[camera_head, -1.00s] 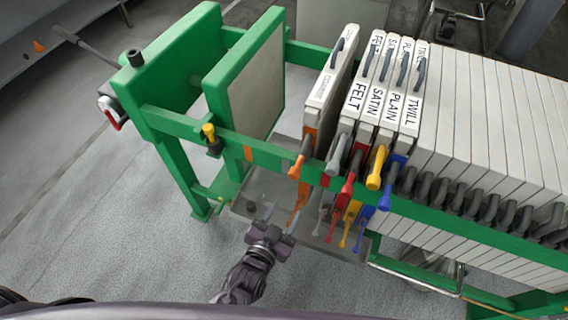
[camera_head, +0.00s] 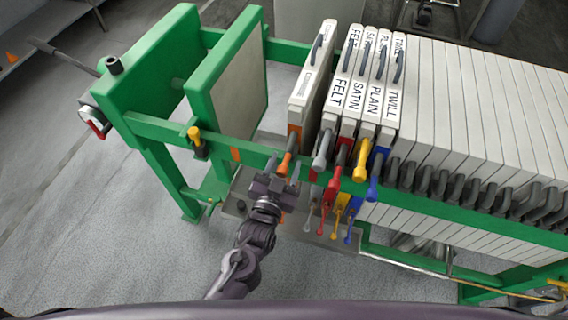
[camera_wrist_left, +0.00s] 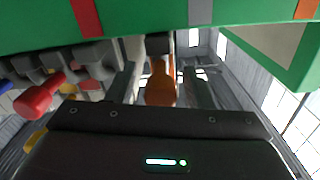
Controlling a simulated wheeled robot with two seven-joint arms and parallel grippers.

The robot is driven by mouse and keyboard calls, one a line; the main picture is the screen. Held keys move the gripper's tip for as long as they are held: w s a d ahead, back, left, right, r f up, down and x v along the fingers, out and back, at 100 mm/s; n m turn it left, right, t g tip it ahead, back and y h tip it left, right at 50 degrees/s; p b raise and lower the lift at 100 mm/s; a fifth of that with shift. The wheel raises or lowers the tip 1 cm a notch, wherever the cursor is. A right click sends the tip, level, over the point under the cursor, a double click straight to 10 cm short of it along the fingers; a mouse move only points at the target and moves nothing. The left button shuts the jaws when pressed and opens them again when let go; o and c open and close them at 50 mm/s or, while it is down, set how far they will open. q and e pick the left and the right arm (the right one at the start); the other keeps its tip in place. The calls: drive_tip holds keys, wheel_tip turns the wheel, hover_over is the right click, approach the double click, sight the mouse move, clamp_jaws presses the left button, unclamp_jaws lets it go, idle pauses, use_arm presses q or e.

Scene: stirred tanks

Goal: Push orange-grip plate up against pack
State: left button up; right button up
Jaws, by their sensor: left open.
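The orange-grip plate (camera_head: 313,82) hangs upright in the green frame, with a narrow gap between it and the FELT plate (camera_head: 341,86). Its orange grip (camera_head: 288,157) sticks out over the front rail. The pack (camera_head: 470,110) of pale plates stands to its right. My left gripper (camera_head: 282,170) is open just below and in front of the rail, its fingers up around the orange grip. In the left wrist view the orange grip (camera_wrist_left: 161,84) shows between the two fingers (camera_wrist_left: 163,88); I cannot tell whether they touch it. My right gripper is not in view.
The green front rail (camera_head: 225,146) runs right above my gripper. Grey, red, yellow and blue grips (camera_head: 333,175) crowd close on the right. A green-edged end plate (camera_head: 235,90) stands to the left, with open room between it and the orange-grip plate. A grey tray (camera_head: 237,206) lies below.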

use_arm(q)
drive_tip(key=shift+c, duration=0.5)
clamp_jaws()
drive_tip(key=d, duration=0.1)
drive_tip(key=s+d, duration=0.1)
drive_tip(key=d, duration=0.2)
drive_tip(key=shift+s+d, duration=0.2)
drive_tip(key=shift+s, duration=0.05)
drive_tip(key=shift+c, duration=1)
unclamp_jaws()
drive_tip(key=o, duration=0.3)
drive_tip(key=shift+d, duration=0.1)
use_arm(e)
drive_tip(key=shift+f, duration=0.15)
